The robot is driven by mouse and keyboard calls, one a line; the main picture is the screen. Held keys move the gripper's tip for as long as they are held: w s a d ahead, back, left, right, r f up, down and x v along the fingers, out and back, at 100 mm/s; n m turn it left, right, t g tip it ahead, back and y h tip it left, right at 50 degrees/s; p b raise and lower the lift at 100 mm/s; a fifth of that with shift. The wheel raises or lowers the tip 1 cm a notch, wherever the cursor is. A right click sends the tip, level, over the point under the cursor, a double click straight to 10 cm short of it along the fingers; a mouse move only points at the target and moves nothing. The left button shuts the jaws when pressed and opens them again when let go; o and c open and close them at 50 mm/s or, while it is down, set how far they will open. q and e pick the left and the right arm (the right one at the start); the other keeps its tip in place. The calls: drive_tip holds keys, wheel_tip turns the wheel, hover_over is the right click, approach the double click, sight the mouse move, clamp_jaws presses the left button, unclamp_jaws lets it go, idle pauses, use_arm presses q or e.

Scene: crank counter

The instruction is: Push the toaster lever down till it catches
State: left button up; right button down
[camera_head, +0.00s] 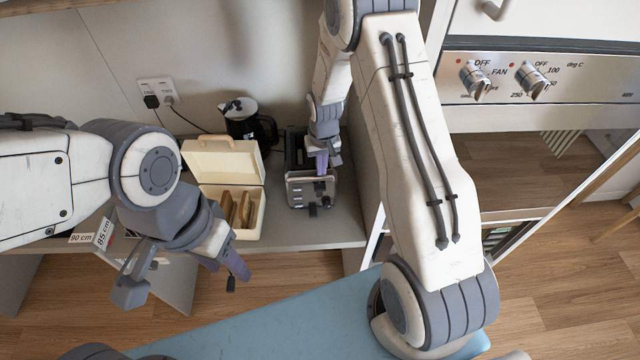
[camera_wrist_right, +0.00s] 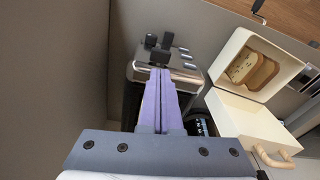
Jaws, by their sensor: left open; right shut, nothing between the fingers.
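The toaster (camera_head: 298,196) is a dark box with a silver front panel and a column of small buttons, standing near the counter's front edge. It also shows in the right wrist view (camera_wrist_right: 138,72). Its small black lever (camera_wrist_right: 158,57) projects from the front, just beyond my right fingertips. My right gripper (camera_head: 321,170) is shut and empty, with purple fingers over the toaster's front end; they show in the wrist view (camera_wrist_right: 160,72). I cannot tell whether they touch the lever. My left gripper (camera_head: 185,278) is open and empty, in front of the counter, away from the toaster.
A cream bread box (camera_head: 222,160) with bread in it stands open left of the toaster. A black kettle (camera_head: 245,124) stands behind, near a wall socket (camera_head: 158,93). An oven panel with knobs (camera_head: 540,78) is at the right. Counter between box and toaster is narrow.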

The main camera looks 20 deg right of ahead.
sight(321, 189)
drive_tip(key=shift+f, duration=0.1)
drive_tip(key=shift+w+f+b, duration=0.2)
drive_tip(key=shift+f+b, duration=1)
drive_tip(key=shift+f, duration=0.5)
drive_tip(key=shift+w+f+b, duration=0.15)
drive_tip(key=shift+f+b, duration=1.05)
drive_tip(key=shift+f, duration=0.45)
wheel_tip(321, 189, down, 7)
drive_tip(key=b, duration=0.5)
drive_tip(key=shift+r, duration=0.45)
drive_tip(key=s, duration=0.1)
drive_tip(key=s+r+p, duration=0.1)
drive_tip(key=s, duration=0.1)
drive_tip(key=shift+a, duration=0.15)
